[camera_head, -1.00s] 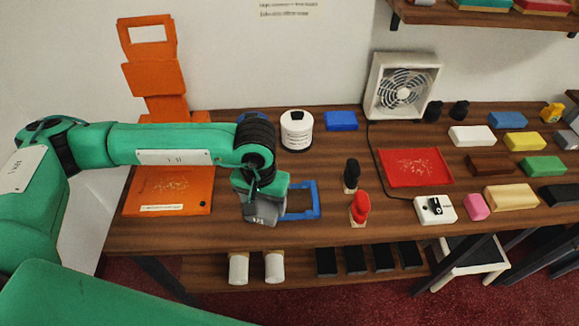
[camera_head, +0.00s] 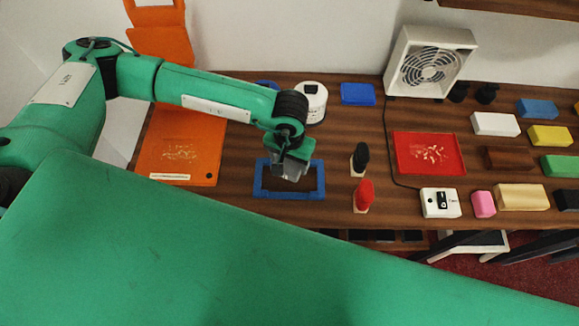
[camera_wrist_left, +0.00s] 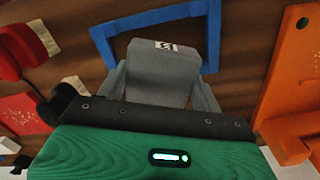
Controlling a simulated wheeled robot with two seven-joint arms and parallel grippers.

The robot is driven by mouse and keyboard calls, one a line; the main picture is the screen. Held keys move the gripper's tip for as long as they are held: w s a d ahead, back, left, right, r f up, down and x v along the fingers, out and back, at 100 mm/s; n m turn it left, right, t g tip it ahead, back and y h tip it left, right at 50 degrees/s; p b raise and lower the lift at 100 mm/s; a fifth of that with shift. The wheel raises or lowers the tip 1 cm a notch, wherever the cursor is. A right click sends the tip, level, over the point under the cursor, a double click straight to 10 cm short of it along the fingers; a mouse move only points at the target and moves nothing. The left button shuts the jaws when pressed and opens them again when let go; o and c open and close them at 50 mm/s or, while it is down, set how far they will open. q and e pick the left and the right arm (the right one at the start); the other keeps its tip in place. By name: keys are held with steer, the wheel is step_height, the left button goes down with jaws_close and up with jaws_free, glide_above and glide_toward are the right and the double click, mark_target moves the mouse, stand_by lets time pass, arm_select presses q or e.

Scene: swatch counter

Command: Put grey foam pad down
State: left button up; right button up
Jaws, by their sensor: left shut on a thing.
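The grey foam pad (camera_wrist_left: 158,78) is a grey block with a small white-and-black label, seen in the left wrist view between my left gripper's fingers. My left gripper (camera_head: 291,172) is shut on it, over the blue square frame (camera_head: 290,195) on the wooden counter. In the head view the gripper hides most of the pad. The frame also shows in the left wrist view (camera_wrist_left: 150,16), beyond the pad. I cannot tell whether the pad touches the counter. My right gripper is not in view.
Red-topped (camera_head: 363,194) and black-topped (camera_head: 360,158) handled items stand right of the frame. A red tray (camera_head: 428,152), white switch box (camera_head: 440,203) and several coloured blocks are further right.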

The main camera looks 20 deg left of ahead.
mark_target(289, 168)
arm_select(q)
step_height(289, 168, down, 2)
steer(key=shift+f, duration=0.2)
steer(key=shift+s+f+p, duration=0.1)
steer(key=shift+f+p, duration=0.25)
steer(key=shift+f, duration=0.2)
step_height(289, 168, down, 3)
steer(key=shift+f+p, duration=0.1)
steer(key=shift+p, duration=0.4)
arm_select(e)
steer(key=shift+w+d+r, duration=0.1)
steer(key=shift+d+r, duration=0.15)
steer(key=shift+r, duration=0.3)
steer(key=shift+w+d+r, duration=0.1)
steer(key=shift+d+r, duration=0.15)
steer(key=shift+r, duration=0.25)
arm_select(q)
steer(key=shift+f+b, duration=0.2)
steer(key=shift+b, duration=0.1)
steer(key=o, duration=0.9)
steer(key=shift+o, duration=0.2)
steer(key=shift+r, duration=0.1)
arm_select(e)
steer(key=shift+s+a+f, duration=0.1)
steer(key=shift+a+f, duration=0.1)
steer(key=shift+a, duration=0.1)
